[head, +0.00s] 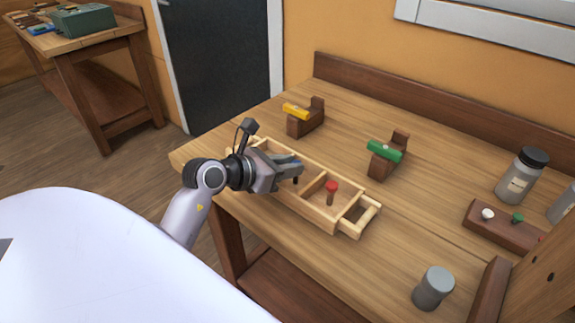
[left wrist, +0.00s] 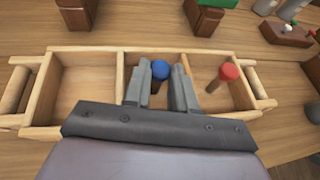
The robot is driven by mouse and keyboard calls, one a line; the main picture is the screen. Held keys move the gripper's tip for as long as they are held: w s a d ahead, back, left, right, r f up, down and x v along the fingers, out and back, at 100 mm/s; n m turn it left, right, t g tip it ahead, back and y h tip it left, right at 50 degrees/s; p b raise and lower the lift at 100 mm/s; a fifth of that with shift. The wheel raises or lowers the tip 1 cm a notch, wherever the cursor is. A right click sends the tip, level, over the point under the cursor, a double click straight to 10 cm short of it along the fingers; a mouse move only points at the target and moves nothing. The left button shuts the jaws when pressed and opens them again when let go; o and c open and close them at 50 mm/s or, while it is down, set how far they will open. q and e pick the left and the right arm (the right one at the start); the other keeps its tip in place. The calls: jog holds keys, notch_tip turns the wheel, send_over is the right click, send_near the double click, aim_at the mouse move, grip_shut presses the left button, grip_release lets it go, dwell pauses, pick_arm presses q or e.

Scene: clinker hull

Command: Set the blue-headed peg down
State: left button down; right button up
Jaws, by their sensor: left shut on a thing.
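The blue-headed peg (left wrist: 160,70) shows its round blue head between the fingers of my left gripper (left wrist: 161,88) in the left wrist view. The gripper is shut on it, over the middle compartment of the wooden tray (left wrist: 120,71). In the head view my left gripper (head: 296,170) hides the blue head. A short dark piece of shaft shows below the fingers. I cannot tell whether the peg touches the tray floor. A red-headed peg (head: 331,190) stands in the compartment to the right. My right gripper is not in view.
The tray sits near the bench's front edge. Behind it stand dark wooden blocks bearing a yellow piece (head: 295,111) and a green piece (head: 385,151). A grey canister (head: 433,289), a dark-lidded jar (head: 520,178) and a peg block (head: 502,229) are right. Bench between is clear.

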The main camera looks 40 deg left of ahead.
pick_arm(q)
jog(key=shift+f, duration=0.15)
jog(key=c, duration=0.9)
grip_release()
jog(key=shift+r, duration=0.3)
jog(key=b+v, duration=0.1)
jog(key=v, duration=1.1)
jog(key=shift+f, duration=0.1)
